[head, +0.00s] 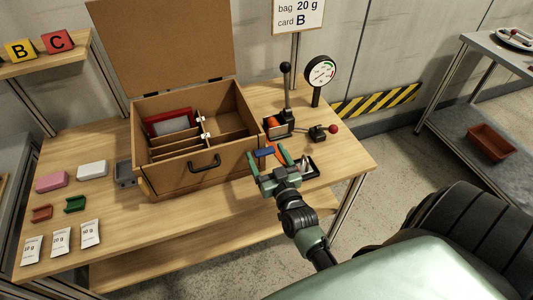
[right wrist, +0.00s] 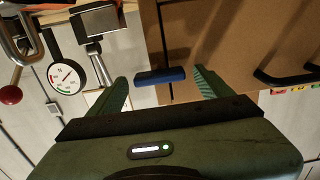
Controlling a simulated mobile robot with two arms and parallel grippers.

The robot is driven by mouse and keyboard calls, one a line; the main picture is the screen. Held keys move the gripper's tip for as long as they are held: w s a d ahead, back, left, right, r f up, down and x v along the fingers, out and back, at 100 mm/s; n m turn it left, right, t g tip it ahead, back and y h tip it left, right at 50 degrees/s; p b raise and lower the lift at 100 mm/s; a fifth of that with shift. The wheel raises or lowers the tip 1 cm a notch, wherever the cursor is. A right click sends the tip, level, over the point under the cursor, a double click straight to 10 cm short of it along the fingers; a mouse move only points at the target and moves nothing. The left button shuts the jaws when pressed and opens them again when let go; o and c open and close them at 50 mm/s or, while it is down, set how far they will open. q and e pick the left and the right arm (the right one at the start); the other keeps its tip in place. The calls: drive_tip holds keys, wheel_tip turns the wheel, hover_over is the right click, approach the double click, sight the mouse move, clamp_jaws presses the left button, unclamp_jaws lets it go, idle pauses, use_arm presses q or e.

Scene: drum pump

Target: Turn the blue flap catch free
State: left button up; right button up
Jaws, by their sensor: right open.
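The blue flap catch (head: 264,152) is a short bar on the right part of the brown box's (head: 172,184) front side. In the right wrist view the blue flap catch (right wrist: 160,76) lies crosswise over a dark seam in the brown wall. My right gripper (head: 268,158) is open at the box's front right corner. Its two fingers (right wrist: 161,83) stand on either side of the bar, with gaps showing at both ends. I cannot tell how deep the bar sits between them. My left gripper is not in view.
The box lid (head: 160,45) stands open at the back. A black box handle (head: 205,163) is left of the gripper. Packets and small blocks lie on the table's left.

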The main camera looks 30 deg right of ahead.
drive_tip(key=c, duration=1.4)
drive_tip(key=shift+o, duration=0.2)
drive_tip(key=m+p, duration=0.1)
drive_tip(key=m, duration=0.3)
drive_tip(key=shift+d, duration=0.1)
drive_tip(key=m, duration=0.4)
drive_tip(key=shift+d+f+m, duration=0.1)
drive_tip(key=shift+m, duration=0.2)
drive_tip(key=m, duration=0.4)
drive_tip(key=shift+f+m, duration=0.15)
drive_tip(key=shift+m, duration=0.15)
drive_tip(key=m+b, duration=0.1)
drive_tip(key=m, duration=0.3)
drive_tip(key=shift+d+m, duration=0.1)
drive_tip(key=shift+m, duration=0.2)
